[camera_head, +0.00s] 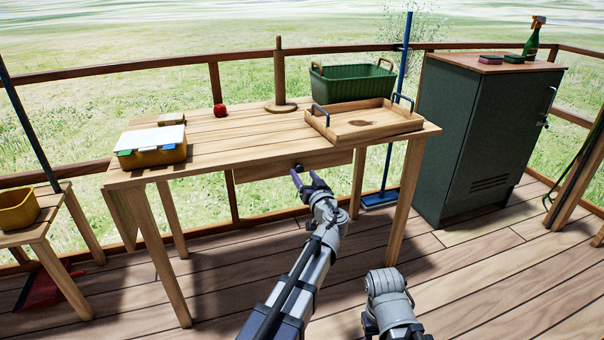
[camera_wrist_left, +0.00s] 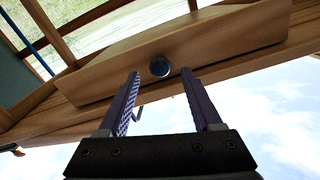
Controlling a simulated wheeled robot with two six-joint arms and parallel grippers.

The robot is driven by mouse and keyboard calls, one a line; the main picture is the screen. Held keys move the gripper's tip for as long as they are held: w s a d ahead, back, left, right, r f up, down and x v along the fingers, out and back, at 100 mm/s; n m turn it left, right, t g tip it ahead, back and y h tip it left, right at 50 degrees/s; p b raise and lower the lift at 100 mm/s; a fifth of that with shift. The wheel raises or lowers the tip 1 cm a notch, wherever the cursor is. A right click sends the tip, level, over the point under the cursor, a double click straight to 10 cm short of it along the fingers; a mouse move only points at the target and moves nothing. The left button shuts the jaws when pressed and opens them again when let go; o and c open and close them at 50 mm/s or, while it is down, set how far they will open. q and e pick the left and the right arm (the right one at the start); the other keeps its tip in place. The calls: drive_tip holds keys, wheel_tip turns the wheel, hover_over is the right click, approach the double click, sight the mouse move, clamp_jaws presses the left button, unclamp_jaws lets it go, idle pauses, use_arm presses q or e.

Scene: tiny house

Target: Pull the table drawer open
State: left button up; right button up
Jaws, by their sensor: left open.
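The wooden table (camera_head: 235,135) stands in front of me. Its drawer (camera_head: 262,169) sits under the front edge of the top and looks shut. A small dark round knob (camera_head: 298,167) is on the drawer front. My left gripper (camera_head: 305,177) is open right in front of the knob. In the left wrist view, the knob (camera_wrist_left: 159,67) shows centred between the tips of the left gripper (camera_wrist_left: 161,74), with gaps on both sides, and the drawer front (camera_wrist_left: 230,38) fills the space beyond. My right arm shows low in the head view, but its gripper is not visible.
On the table are a wooden tray (camera_head: 338,132), a green basket (camera_head: 352,82), a wooden stand (camera_head: 279,75), a red apple-like object (camera_head: 219,110) and a yellow box (camera_head: 152,157). A green cabinet (camera_head: 480,140) stands at right. Floor before the table is clear.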

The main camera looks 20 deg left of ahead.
use_arm(q)
drive_tip(key=shift+x, duration=1.2)
drive_tip(key=shift+c, duration=0.3)
clamp_jaws()
